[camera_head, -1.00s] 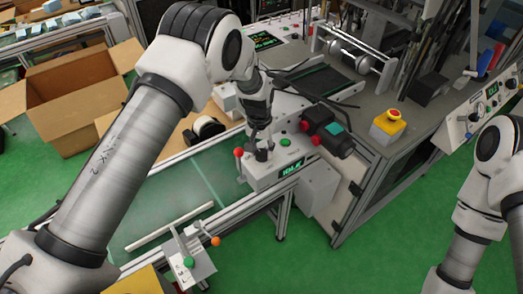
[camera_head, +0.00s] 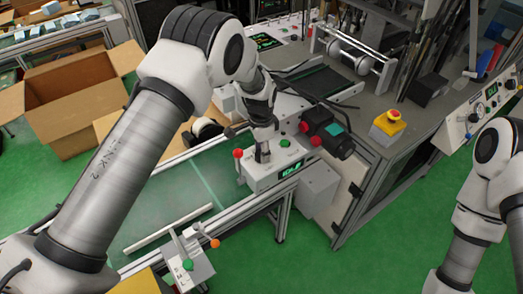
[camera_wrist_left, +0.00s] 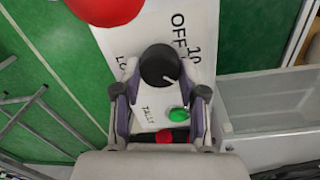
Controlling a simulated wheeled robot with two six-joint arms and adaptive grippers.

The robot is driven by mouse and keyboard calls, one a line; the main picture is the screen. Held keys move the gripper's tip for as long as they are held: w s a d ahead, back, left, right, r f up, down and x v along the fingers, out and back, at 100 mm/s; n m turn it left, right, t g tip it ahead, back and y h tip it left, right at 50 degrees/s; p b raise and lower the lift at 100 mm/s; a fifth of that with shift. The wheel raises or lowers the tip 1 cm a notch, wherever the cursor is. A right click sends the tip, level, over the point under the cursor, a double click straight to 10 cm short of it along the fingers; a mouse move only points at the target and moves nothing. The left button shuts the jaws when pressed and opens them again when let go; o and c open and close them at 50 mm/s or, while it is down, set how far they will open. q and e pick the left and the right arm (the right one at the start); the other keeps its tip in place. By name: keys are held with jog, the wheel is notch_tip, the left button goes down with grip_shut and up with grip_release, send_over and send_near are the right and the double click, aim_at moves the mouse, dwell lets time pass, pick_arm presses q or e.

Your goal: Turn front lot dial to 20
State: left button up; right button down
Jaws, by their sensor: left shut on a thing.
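The front lot dial is a black round knob (camera_wrist_left: 158,67) with a white pointer mark, on a white panel (camera_wrist_left: 113,45) printed with OFF, 10 and TALLY; one more label is partly cut off. In the left wrist view my left gripper (camera_wrist_left: 162,92) has a finger on each side of the dial and is shut on it. In the head view my left gripper (camera_head: 263,148) reaches down onto the white control box (camera_head: 262,180), largely hiding the dial. My right gripper is outside the view.
A red ball-topped knob (camera_head: 238,153) and a green button (camera_head: 284,143) flank the gripper on the box. A black motor unit (camera_head: 328,135) stands close at right. A yellow box with a red button (camera_head: 388,125) sits farther right. An open carton (camera_head: 75,98) lies left.

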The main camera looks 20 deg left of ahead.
pick_arm(q)
jog(key=shift+s+f+m, duration=0.1)
jog(key=shift+f+m, duration=0.05)
jog(key=shift+m, duration=0.45)
jog(key=o, duration=1.1)
jog(key=shift+o, duration=0.2)
jog(key=shift+d, duration=0.1)
notch_tip(320, 180, up, 12)
jog(key=shift+w, duration=0.45)
